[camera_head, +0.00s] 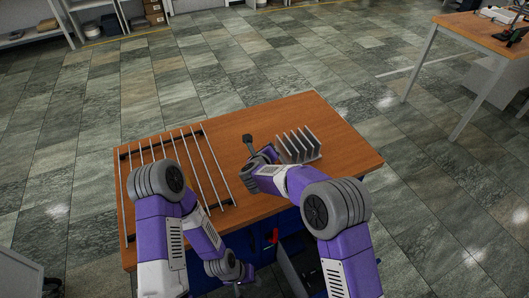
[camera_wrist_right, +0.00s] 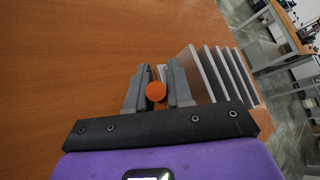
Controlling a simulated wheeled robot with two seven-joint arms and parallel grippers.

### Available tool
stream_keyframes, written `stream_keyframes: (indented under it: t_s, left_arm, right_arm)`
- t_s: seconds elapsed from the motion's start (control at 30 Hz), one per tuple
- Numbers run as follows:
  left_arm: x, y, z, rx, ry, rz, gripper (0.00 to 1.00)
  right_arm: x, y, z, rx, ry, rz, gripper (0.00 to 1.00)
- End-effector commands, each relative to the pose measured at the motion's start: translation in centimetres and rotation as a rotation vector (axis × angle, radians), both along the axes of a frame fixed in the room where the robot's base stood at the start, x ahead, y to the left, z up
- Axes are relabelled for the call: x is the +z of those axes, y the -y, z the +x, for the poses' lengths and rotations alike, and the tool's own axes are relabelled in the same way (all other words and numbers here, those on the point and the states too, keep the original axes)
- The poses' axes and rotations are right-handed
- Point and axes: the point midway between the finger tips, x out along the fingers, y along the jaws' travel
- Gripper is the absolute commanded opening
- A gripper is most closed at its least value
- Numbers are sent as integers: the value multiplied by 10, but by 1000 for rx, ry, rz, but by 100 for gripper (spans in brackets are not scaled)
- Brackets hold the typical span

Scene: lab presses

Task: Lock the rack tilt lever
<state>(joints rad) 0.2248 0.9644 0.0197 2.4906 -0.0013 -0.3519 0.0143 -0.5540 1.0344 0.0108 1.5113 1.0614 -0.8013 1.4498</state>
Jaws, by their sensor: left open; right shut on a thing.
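The rack (camera_head: 299,146) stands on the wooden table, a row of upright grey plates; its plates (camera_wrist_right: 221,75) show to the right in the wrist view. My right gripper (camera_head: 259,157) is beside its left end. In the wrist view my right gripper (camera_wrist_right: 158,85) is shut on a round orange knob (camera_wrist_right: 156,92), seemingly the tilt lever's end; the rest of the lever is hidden. A dark block on a short stem (camera_head: 248,139) shows just beyond the gripper; I cannot tell what it belongs to. My left gripper (camera_head: 240,279) hangs low, off the table's front edge, open and hard to make out.
A wire rack of long metal rods (camera_head: 172,158) lies on the left of the table (camera_head: 333,122). Bare tabletop lies behind and right of the plate rack. Another table (camera_head: 480,33) stands far right, shelves (camera_head: 42,33) far left. The floor between is clear.

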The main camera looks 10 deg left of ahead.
Motion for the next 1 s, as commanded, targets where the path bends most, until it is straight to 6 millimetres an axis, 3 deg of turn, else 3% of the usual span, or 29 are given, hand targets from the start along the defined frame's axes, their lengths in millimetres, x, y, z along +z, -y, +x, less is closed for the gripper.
stream_keyframes:
  t_s: [0.4,0.97,1.0]
  left_arm:
    - [8,0,0,0,0,0,43]
    - [9,0,0,0,0,0,43]
    - [9,0,0,0,0,0,43]
  right_arm:
    - [7,10,6,-2,-121,179,0]
    - [6,11,7,-1,-144,209,0]
    - [6,11,7,-1,-144,209,24]
